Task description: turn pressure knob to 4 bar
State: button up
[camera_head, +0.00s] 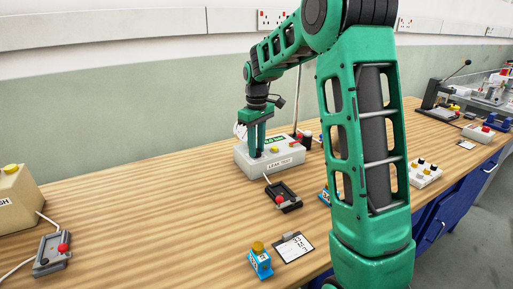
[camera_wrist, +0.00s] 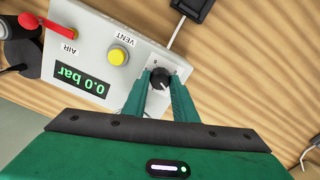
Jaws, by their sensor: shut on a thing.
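The pressure knob (camera_wrist: 160,79) is small, round and black with a pale pointer mark. It sits on the panel of the white leak test box (camera_head: 243,161). My gripper (camera_wrist: 160,92) points down and is shut on the knob, with one green finger on each side. In the head view my gripper (camera_head: 256,152) stands over the box and hides the knob. The green display (camera_wrist: 83,79) on the box reads 0.0 bar, upside down in the wrist view. The scale around the knob is too small to read.
On the box are a yellow vent button (camera_wrist: 117,56) and a red air lever (camera_wrist: 33,24). A dark tray with a red button (camera_head: 284,196) lies in front. A blue block with a yellow top (camera_head: 260,260) stands nearer.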

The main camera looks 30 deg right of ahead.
jog(key=m, duration=0.7)
jog(key=shift+w, duration=0.2)
jog(key=m, duration=0.6)
jog(key=shift+m, duration=0.4)
jog(key=m, duration=0.4)
jog(key=shift+a+m, duration=0.1)
jog(key=shift+m, duration=2)
jog(key=o, duration=1)
jog(key=shift+o, duration=0.2)
jog(key=shift+s, duration=0.1)
